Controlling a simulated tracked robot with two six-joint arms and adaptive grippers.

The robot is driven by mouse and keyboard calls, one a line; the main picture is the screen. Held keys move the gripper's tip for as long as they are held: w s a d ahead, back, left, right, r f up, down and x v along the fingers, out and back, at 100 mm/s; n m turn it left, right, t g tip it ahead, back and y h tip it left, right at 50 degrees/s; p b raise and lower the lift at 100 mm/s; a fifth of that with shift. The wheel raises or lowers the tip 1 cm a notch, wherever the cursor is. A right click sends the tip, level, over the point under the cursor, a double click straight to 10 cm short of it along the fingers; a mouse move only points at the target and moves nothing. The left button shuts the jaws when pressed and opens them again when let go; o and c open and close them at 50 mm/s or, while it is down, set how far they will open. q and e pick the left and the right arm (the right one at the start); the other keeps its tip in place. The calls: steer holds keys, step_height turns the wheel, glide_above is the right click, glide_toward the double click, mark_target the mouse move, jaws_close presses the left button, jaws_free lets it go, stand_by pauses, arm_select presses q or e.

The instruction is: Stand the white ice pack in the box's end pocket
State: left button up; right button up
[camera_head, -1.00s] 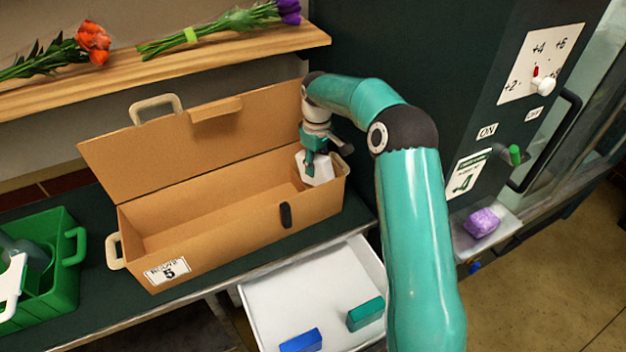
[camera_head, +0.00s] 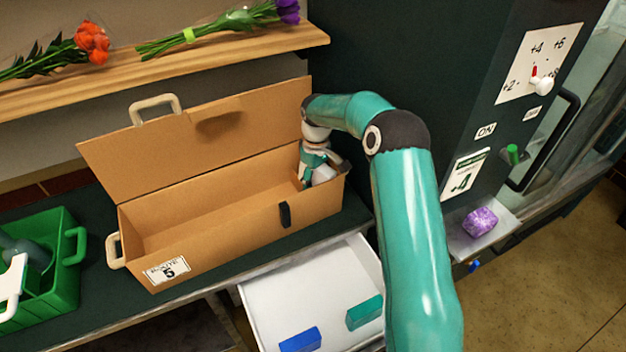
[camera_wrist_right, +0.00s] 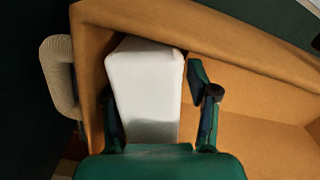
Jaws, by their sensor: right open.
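The white ice pack (camera_head: 324,174) stands in the right end of the open cardboard box (camera_head: 222,228), low inside its walls. My right gripper (camera_head: 316,182) reaches down into that end of the box. In the wrist view its fingers (camera_wrist_right: 158,105) are open, one on each side of the pack, with a visible gap on the right side. The pack's lower part is hidden. My left gripper is not in view.
The box lid stands open at the back. A green crate (camera_head: 68,282) is at the left. An open white drawer (camera_head: 290,285) holds a blue block (camera_head: 300,341) and a teal block (camera_head: 365,313). A purple pack (camera_head: 480,222) lies on a ledge at right. Flowers lie on the shelf (camera_head: 200,58).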

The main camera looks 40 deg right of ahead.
steer(key=shift+d+r, duration=0.1)
steer(key=shift+r, duration=0.1)
steer(key=shift+w+r, duration=0.1)
steer(key=shift+r, duration=0.45)
step_height(320, 180, up, 11)
steer(key=shift+f+b, duration=0.1)
steer(key=shift+b, duration=0.3)
